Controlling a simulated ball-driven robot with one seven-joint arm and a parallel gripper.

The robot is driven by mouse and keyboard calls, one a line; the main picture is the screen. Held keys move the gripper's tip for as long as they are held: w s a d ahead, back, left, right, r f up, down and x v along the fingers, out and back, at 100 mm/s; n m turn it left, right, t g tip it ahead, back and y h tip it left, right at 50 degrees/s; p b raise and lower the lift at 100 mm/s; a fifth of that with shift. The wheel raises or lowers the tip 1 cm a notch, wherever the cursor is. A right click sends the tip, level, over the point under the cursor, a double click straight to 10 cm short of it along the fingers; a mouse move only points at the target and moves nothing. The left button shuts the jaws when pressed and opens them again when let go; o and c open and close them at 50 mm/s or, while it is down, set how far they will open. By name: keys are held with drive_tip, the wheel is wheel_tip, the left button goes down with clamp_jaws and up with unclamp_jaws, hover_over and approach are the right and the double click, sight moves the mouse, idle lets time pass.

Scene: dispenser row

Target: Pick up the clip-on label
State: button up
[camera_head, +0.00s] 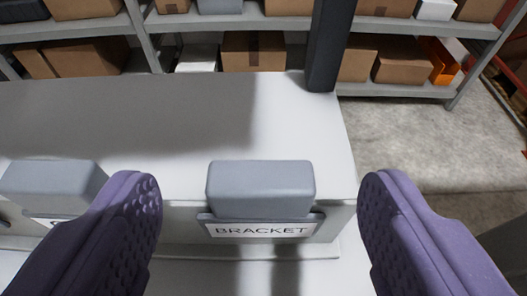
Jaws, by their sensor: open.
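A clip-on label (262,230) reading "BRACKET" shows in the camera view, a white card with a grey-purple edge. It sits on the front of the dispenser row, just below a grey block-shaped part (261,187). My gripper (260,200) has two purple, dimpled fingers, spread wide on either side of the label and the block. Nothing is between the fingers in contact with them. A second label (42,222) at the left is mostly hidden behind the left finger, under another grey block (52,187).
The pale top of the dispenser row (120,115) is flat and bare. A dark post (329,45) rises at its back right. Grey shelves (395,90) with cardboard boxes (253,51) stand behind. Concrete floor (420,140) is open at the right.

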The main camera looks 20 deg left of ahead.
sight(261, 183)
drive_tip(key=b+x, duration=0.2)
drive_tip(key=x, duration=0.3)
drive_tip(key=shift+w+f, duration=0.15)
drive_tip(key=shift+f, duration=0.2)
drive_tip(key=shift+w+a, duration=0.1)
drive_tip(key=shift+w, duration=0.2)
drive_tip(key=shift+c, duration=0.4)
drive_tip(key=c, duration=0.9)
